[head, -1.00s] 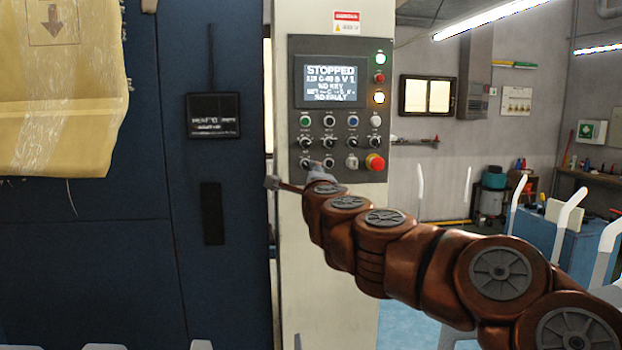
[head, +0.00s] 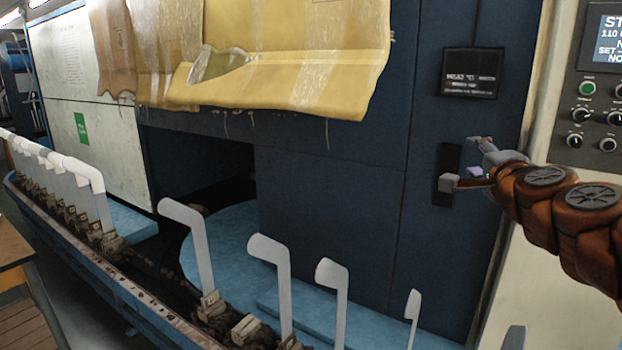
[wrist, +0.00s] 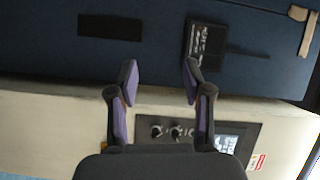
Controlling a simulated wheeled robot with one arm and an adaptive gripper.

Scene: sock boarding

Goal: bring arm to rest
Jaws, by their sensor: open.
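My gripper (head: 468,162) is at the right in the head view, at the end of my brown jointed arm. It is in front of the blue machine cabinet, near a dark slot, with the cream control column beside it. In the wrist view its two purple-lined fingers (wrist: 160,82) are spread apart with nothing between them. The blue cabinet panel and part of the control panel (wrist: 190,130) show beyond the fingers. I cannot tell the exact gap to the cabinet.
White sock boards (head: 190,245) stand upright on a conveyor (head: 130,290) running past the machine. A yellowed plastic curtain (head: 300,60) hangs above the dark opening. The control panel (head: 600,100) is at the far right, partly cut off. A wooden table (head: 15,250) is at the left edge.

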